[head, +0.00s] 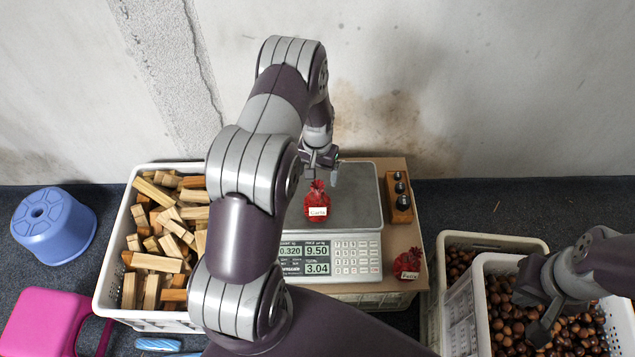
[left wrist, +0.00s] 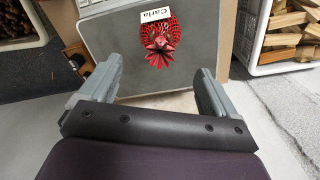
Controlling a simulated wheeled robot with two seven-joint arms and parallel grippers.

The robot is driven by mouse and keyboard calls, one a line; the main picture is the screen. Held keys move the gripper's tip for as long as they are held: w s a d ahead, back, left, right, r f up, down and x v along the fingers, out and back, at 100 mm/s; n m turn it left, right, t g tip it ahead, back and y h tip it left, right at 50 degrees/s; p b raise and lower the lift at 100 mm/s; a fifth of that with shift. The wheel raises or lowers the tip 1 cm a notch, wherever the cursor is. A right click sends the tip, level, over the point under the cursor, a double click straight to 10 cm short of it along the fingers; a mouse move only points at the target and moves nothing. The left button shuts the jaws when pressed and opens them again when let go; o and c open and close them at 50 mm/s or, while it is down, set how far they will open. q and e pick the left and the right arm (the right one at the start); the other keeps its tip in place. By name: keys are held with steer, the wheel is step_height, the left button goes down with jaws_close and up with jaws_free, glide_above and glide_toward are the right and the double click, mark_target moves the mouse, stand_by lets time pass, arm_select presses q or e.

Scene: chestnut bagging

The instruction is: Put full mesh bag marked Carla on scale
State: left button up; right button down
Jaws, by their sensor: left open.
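The red mesh bag marked Carla (head: 317,201) stands on the metal plate of the scale (head: 356,205), its white label facing the front. The scale's display shows lit figures. My left gripper (head: 321,172) is just behind and above the bag, open and apart from it. In the left wrist view the bag (left wrist: 162,42) lies beyond the open, empty fingers of the left gripper (left wrist: 158,90), on the grey plate (left wrist: 205,45). My right gripper (head: 537,312) is over the crate of chestnuts at the right; its finger gap is unclear.
A second red bag with a label (head: 408,263) sits on the board (head: 402,240) right of the scale. A wooden block with weights (head: 399,197) is behind it. A white crate of wood (head: 110,262) stands left, chestnut crates (head: 478,310) right. A blue stool (head: 52,225) is far left.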

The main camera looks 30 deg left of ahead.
arm_select(q)
steer(key=s+d+r+m+t, duration=0.1)
steer(key=s+d+r, duration=0.35)
steer(key=r, duration=0.45)
steer(key=s+d+r, duration=0.3)
steer(key=d+r, duration=0.2)
steer(key=r, duration=0.3)
steer(key=s+d+r+m, duration=0.1)
steer(key=s+d+r, duration=0.2)
steer(key=s, duration=0.6)
steer(key=shift+r, duration=0.5)
